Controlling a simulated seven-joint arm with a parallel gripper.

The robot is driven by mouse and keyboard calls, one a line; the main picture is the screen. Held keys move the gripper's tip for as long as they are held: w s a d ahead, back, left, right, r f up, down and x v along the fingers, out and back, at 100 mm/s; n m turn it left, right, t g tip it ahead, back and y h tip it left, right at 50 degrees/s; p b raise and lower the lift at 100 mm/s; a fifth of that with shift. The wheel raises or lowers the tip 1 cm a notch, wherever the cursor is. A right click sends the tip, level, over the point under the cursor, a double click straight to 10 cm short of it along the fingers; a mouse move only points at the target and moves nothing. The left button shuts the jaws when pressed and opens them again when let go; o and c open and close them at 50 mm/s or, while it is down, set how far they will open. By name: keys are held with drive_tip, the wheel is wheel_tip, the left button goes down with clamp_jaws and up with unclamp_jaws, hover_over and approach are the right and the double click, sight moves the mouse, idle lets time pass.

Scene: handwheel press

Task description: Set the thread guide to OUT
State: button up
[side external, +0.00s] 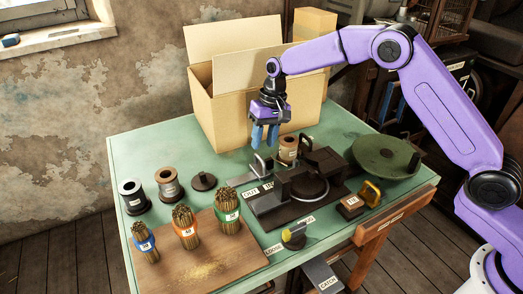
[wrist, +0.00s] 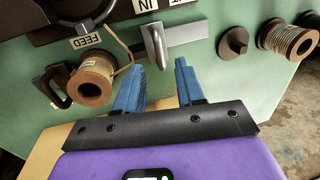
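The thread guide looks to be the grey upright handle (wrist: 155,45) on a flat grey plate (wrist: 190,33); it also shows in the side view (side external: 258,164). In the wrist view the handle stands at the plate's left end, beside the IN label (wrist: 146,4). In the side view the OUT label (side external: 250,192) lies left of the IN label (side external: 268,185). My gripper (wrist: 157,72) is open and empty, blue fingers pointing down. In the side view my gripper (side external: 265,136) hangs just above and behind the handle. The handle shows between and just beyond the fingertips, apparently untouched.
A copper-coloured spool (wrist: 95,75) with thread stands close beside the guide, near the FEED label (wrist: 88,41). The dark press (side external: 300,185) is in front. A cardboard box (side external: 225,115) stands behind. Several spools and bundles of sticks (side external: 186,228) occupy the left side.

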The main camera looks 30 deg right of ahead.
sight(260, 157)
drive_tip(key=shift+a+f, duration=0.2)
drive_tip(key=shift+f, duration=0.85)
drive_tip(key=shift+a+f, duration=0.2)
drive_tip(key=shift+f, duration=0.8)
clamp_jaws()
